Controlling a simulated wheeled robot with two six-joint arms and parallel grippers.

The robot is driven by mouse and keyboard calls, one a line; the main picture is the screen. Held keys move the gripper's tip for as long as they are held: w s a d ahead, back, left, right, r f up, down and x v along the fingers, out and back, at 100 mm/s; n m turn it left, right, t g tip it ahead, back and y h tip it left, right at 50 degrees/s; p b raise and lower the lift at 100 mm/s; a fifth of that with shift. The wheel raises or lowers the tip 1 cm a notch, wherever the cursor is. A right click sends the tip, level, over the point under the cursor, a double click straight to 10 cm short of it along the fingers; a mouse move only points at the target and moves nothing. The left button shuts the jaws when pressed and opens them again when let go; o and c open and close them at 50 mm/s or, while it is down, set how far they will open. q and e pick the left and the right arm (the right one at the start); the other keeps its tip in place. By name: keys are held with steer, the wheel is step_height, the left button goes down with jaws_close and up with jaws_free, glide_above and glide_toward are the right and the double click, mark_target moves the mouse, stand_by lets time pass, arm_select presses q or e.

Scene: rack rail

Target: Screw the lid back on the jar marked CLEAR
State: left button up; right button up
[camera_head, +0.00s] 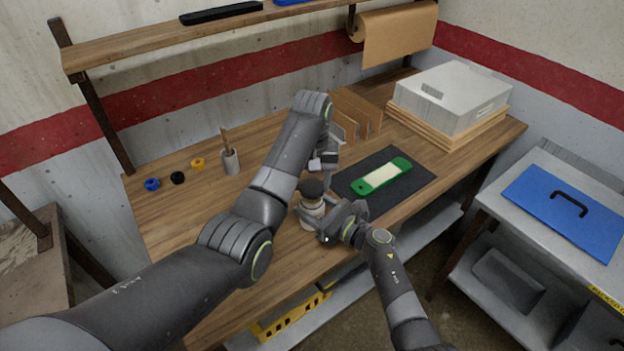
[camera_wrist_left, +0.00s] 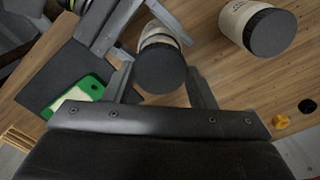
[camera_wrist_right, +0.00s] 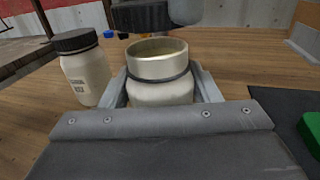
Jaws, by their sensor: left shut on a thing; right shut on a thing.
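A pale jar (camera_wrist_right: 162,90) stands open-mouthed between the fingers of my right gripper (camera_head: 332,220), which is shut on it at the shoulder. Its label is not visible. My left gripper (camera_head: 323,166) points down and is shut on a black lid (camera_wrist_left: 160,70). The lid, also in the head view (camera_head: 313,188), is just above the jar's mouth. In the right wrist view a gap shows between the lid (camera_wrist_right: 139,16) and the jar's rim. A second pale jar (camera_wrist_right: 85,72) with a black lid on stands to the left; its label is too small to read surely.
A green-and-cream device (camera_head: 381,177) lies on a dark mat (camera_head: 420,181) right of the jar. Blue, black and yellow small rings (camera_head: 197,164) and a cup (camera_head: 230,161) sit at the back left. Brown dividers (camera_head: 358,112) and a grey box (camera_head: 455,97) stand behind.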

arm_select(q)
steer(key=shift+f, duration=0.8)
steer(key=shift+f, duration=0.55)
